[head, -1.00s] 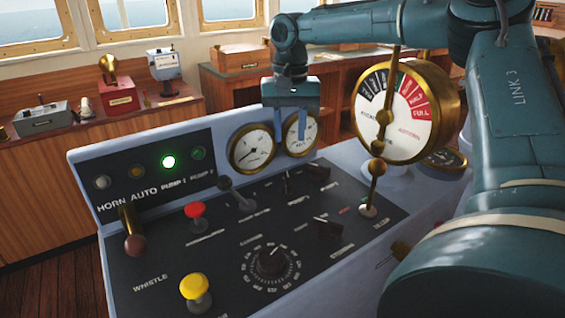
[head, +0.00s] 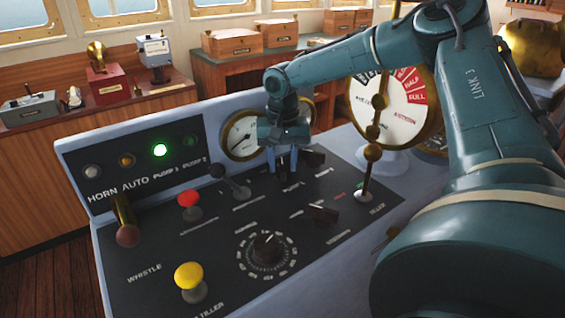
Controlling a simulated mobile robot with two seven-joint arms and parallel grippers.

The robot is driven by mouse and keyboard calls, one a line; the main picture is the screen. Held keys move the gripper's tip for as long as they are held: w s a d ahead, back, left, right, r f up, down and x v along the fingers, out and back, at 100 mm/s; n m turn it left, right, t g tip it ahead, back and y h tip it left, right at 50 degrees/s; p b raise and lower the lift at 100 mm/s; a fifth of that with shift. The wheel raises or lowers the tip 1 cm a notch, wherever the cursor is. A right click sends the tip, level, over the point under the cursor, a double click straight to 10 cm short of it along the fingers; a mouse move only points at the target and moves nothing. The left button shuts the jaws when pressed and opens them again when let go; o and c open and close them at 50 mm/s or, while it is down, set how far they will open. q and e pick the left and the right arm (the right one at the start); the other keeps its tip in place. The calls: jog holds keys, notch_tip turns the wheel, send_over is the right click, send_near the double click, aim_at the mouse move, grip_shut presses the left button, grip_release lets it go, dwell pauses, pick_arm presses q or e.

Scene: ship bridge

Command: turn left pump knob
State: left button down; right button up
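My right gripper (head: 282,170) points down at the console panel from above. Its fingertips are at the left pump knob (head: 288,184), a small dark knob that they mostly hide. I cannot tell whether the fingers touch it or are closed on it. The right pump knob (head: 313,158) is dark and sits just to the right, partly close behind the gripper. The left green pump lamp (head: 160,150) is lit; the right one (head: 190,141) is dark. My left gripper is not in view.
A red button (head: 188,200), a yellow button (head: 189,277), a round dial knob (head: 266,248) and another dark knob (head: 322,213) are on the panel. A brass telegraph (head: 385,105) stands at the right.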

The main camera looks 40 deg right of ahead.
jog(key=shift+f, duration=0.3)
jog(key=shift+c, duration=0.5)
grip_shut()
jog(key=shift+n, duration=0.3)
jog(key=n, duration=0.5)
jog(key=shift+p, duration=0.3)
jog(key=n, duration=0.6)
jog(key=shift+n, duration=0.3)
